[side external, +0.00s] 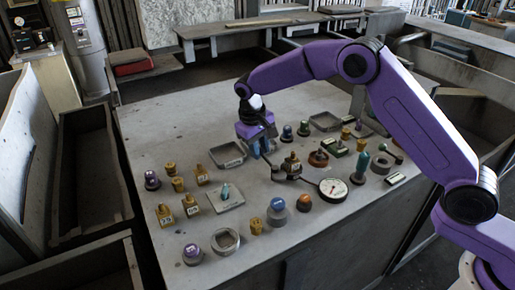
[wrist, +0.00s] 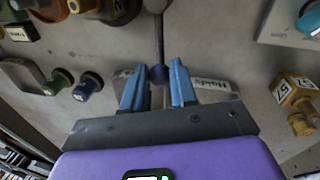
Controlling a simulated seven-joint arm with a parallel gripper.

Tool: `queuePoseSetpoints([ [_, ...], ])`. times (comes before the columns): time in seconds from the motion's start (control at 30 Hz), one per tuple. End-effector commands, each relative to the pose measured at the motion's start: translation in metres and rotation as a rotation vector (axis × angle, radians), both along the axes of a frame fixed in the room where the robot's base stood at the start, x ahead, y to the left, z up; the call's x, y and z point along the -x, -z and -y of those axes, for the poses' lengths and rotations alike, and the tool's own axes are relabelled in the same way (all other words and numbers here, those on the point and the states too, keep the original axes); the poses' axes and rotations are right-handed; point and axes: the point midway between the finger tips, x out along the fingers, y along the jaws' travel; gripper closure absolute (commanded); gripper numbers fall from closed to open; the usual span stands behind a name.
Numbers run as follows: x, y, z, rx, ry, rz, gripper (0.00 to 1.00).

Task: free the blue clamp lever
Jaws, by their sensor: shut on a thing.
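The blue clamp lever shows in the wrist view as a thin dark rod ending in a dark blue ball (wrist: 158,75). The ball sits between the two blue fingers of my gripper (wrist: 158,82), which is shut on it. The rod runs away from the ball toward the top of the picture. A plate with a partly hidden printed label (wrist: 212,87) lies behind the fingers. In the side view my gripper (side external: 262,150) is low over the middle of the table, and its fingers hide the ball.
A brass fitting (side external: 290,163) and a round dial gauge (side external: 333,188) stand close to the right of my gripper. A shallow grey tray (side external: 228,154) lies to its left. Several knobs and brass valves crowd the table (side external: 165,118); its back left is bare.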

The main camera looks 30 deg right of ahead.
Motion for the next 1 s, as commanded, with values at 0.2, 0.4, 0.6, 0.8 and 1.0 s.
queuePoseSetpoints([
  [0.2, -0.0001, -0.0006, 0.0006, -0.001, 0.018, 0.000, 1.00],
  [0.4, -0.0002, -0.0006, 0.0011, -0.001, 0.020, 0.001, 1.00],
  [0.6, -0.0003, -0.0006, 0.0014, -0.001, 0.019, 0.000, 0.48],
  [0.8, -0.0003, -0.0002, 0.0013, -0.001, 0.017, 0.000, 0.48],
  [1.0, -0.0006, -0.0076, -0.0006, -0.002, 0.017, 0.003, 0.48],
])
